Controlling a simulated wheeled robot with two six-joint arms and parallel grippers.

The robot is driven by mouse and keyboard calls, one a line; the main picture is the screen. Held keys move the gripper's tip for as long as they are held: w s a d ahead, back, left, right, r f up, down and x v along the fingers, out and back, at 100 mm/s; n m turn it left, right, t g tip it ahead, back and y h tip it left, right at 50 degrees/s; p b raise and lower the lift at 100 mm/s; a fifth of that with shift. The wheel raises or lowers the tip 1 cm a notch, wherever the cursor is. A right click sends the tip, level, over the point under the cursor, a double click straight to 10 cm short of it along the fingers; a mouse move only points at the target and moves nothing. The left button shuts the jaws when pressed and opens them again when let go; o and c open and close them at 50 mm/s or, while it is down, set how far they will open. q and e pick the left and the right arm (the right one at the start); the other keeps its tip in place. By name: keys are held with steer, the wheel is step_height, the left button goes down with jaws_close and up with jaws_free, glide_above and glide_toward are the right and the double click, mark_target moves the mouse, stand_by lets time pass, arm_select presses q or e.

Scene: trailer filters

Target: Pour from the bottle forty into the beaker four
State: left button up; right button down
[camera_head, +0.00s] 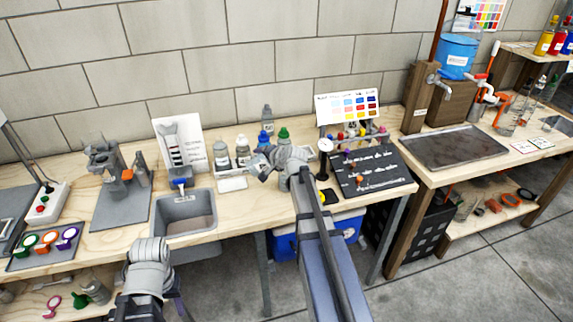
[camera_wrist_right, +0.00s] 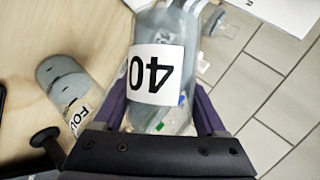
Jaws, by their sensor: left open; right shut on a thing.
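In the right wrist view the bottle forty (camera_wrist_right: 168,45) is a translucent grey bottle with a white label that reads 40 upside down. My right gripper (camera_wrist_right: 165,118) is shut around it, with a purple finger on each side. A grey vessel (camera_wrist_right: 62,80) with a partly hidden label starting "FOU" shows left of the bottle, apart from it. I cannot tell for certain that it is the beaker four. In the head view my right arm hides its own gripper and the bottle. My left gripper (camera_head: 177,304) is low at the table's front edge, open, mostly hidden by its arm.
A sink (camera_head: 184,217) is in the table's front, left of my right arm. Several bottles (camera_head: 222,153) stand behind it. A black board (camera_head: 372,168) with small tools lies at right. A second bench (camera_head: 470,150) with a metal tray stands farther right; tiled floor lies in front.

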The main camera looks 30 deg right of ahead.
steer(key=shift+f+b, duration=0.3)
steer(key=shift+b, duration=0.05)
steer(key=shift+a+r+m+y, duration=0.15)
steer(key=shift+r+m+y, duration=0.3)
steer(key=shift+m+y, duration=0.2)
stand_by(1.3)
steer(key=shift+d+r+m+t+y, duration=0.35)
steer(key=shift+r+m+t+y, duration=0.1)
steer(key=shift+r+t+y, duration=0.15)
stand_by(2.4)
steer(key=shift+a+f+n+g+h, duration=0.2)
steer(key=shift+f+n+g+h, duration=0.05)
steer(key=shift+f+n+h, duration=0.2)
steer(key=shift+a+f+n+g+h, duration=0.25)
steer(key=shift+f+n+h, duration=0.1)
steer(key=shift+f+h, duration=0.1)
steer(key=shift+d+f, duration=0.15)
steer(key=shift+d, duration=0.15)
